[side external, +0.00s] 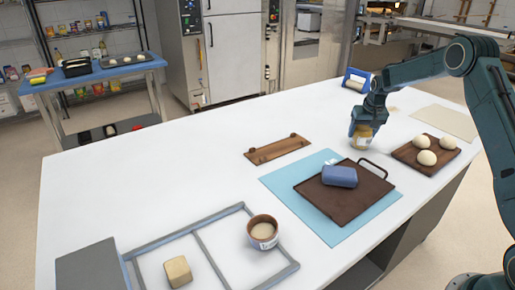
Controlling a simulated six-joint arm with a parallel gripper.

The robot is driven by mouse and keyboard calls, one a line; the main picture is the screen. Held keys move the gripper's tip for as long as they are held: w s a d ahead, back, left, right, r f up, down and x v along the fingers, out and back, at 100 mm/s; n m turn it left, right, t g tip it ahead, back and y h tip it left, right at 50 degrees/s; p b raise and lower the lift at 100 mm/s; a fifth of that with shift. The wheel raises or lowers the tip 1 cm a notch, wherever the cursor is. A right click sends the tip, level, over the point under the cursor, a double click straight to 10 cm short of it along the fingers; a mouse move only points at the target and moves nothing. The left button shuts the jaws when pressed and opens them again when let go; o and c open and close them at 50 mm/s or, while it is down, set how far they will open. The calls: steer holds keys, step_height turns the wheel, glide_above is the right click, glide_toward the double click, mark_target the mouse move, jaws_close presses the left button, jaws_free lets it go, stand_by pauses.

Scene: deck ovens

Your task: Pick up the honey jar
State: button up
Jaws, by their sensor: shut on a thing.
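The honey jar (361,142) is a small pale yellow jar near the back right of the white table. My gripper (361,129) reaches down over it from above and is shut on its upper part. The jar looks upright. Its top is hidden by the gripper, and I cannot tell whether its base touches the table.
A wooden board (408,154) with dough balls is at right. A bowl (263,232) and grey frame (190,231) are front left.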

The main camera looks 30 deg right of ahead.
steer(key=shift+r, duration=0.15)
step_height(320, 180, up, 20)
steer(key=shift+f, duration=0.1)
stand_by(0.8)
stand_by(0.5)
